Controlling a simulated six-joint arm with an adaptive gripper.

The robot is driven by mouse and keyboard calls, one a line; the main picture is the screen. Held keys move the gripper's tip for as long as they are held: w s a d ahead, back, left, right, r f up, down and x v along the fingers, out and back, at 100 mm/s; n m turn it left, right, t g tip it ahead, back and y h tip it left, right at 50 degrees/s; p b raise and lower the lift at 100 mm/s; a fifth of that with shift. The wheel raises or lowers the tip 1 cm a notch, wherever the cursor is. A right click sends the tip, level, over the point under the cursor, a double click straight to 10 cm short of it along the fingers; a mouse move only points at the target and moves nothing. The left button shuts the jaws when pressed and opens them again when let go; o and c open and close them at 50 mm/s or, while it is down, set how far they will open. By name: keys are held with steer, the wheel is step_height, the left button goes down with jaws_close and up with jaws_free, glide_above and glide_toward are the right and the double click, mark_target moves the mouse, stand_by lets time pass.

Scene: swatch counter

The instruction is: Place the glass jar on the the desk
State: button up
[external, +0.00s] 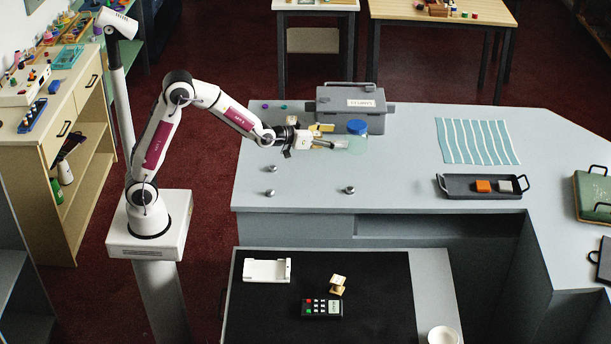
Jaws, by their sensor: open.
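The glass jar (357,144) is pale green and see-through with a blue lid. It appears upright on the grey counter, just in front of a grey box. My gripper (341,144) reaches in from the left at the jar's side, with its fingertips close to the glass. It is open. I cannot tell whether the fingers touch the jar or lie around it. A lower desk (380,284) with a black top stands in front of the counter; which surface the task calls the desk is not clear.
The grey lidded box (352,107) stands close behind the jar. Small metal knobs (349,190) sit on the counter's front left. A dark tray (483,187) and a striped cloth (477,141) lie to the right. The black desk top holds a white holder (267,271), a keypad (322,308) and a wooden piece (338,285).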

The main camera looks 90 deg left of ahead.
mark_target(348, 129)
steer(key=w+a+f+y, duration=0.1)
steer(key=a+f, duration=0.1)
steer(key=a, duration=0.1)
steer(key=w+a+f+n+y, duration=0.1)
steer(key=a+f+y, duration=0.1)
steer(key=a, duration=0.2)
steer(key=w+a+f+n+y, duration=0.1)
steer(key=a+f, duration=0.1)
steer(key=a, duration=0.1)
steer(key=shift+a+t+y, duration=0.3)
steer(key=shift+a, duration=0.05)
steer(key=shift+s+a+f, duration=0.1)
steer(key=shift+a+f, duration=0.2)
steer(key=shift+a, duration=0.1)
steer(key=shift+x, duration=1.3)
steer(key=shift+w+a+r, duration=0.15)
steer(key=shift+w+a, duration=0.9)
steer(key=shift+a, duration=0.05)
steer(key=shift+x, duration=1.1)
